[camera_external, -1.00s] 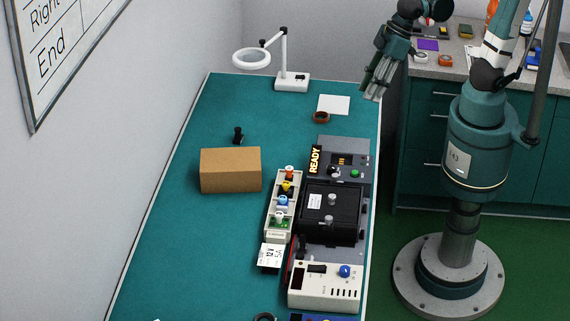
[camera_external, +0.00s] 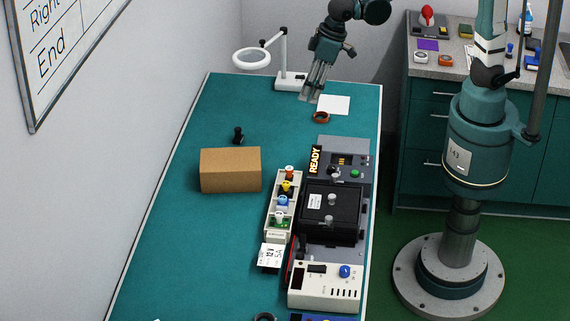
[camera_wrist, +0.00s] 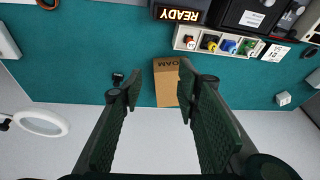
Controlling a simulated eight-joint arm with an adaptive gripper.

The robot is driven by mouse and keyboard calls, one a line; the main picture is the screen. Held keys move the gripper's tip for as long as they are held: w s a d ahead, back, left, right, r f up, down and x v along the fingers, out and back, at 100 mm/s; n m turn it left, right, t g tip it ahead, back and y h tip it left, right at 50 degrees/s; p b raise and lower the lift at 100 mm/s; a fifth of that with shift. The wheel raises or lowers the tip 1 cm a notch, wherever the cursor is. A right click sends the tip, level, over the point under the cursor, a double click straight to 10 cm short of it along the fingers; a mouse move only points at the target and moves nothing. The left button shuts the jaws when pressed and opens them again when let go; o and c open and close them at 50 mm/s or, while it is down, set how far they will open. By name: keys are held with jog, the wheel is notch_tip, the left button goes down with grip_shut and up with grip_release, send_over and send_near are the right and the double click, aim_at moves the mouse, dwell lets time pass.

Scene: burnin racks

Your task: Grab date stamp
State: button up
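A small black knobbed object (camera_external: 238,135), which looks like the date stamp, stands on the teal bench behind the cardboard box (camera_external: 231,170). In the wrist view the dark stamp (camera_wrist: 117,79) shows just left of the left finger's tip, partly close to its edge. My gripper (camera_external: 310,97) is high over the far end of the bench, right of the stamp and well above the surface. In the wrist view my gripper (camera_wrist: 159,80) has its two green fingers wide apart with nothing held between them.
The box with lettering (camera_wrist: 168,82) stands beside the stamp. A ring magnifier lamp (camera_external: 251,58) stands at the far end. A brown ring (camera_external: 321,117) and a white sheet (camera_external: 333,104) lie nearby. A tray of coloured pieces (camera_external: 274,226) and a black unit (camera_external: 331,213) fill the right side.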

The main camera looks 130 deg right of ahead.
jog(key=w+d+f+m+g+p, duration=0.1)
jog(key=w+d+f+m, duration=0.1)
jog(key=w+d+f, duration=0.35)
jog(key=w+d+f+m+g, duration=0.1)
jog(key=w+d+f, duration=0.1)
jog(key=d, duration=0.6)
jog(key=m+p, duration=0.1)
jog(key=m, duration=0.2)
send_over(240, 130)
jog(key=shift+g, duration=0.4)
jog(key=f, duration=1.1)
jog(key=shift+s+a+f, duration=0.2)
jog(key=shift+a+f, duration=0.05)
jog(key=shift+a, duration=0.05)
jog(key=shift+w+d+f, duration=0.1)
jog(key=shift+d+f, duration=0.05)
jog(key=shift+f, duration=1.1)
jog(key=shift+d+f, duration=0.2)
jog(key=shift+f, duration=1.1)
jog(key=shift+d+f, duration=0.15)
jog(key=shift+f, duration=1.15)
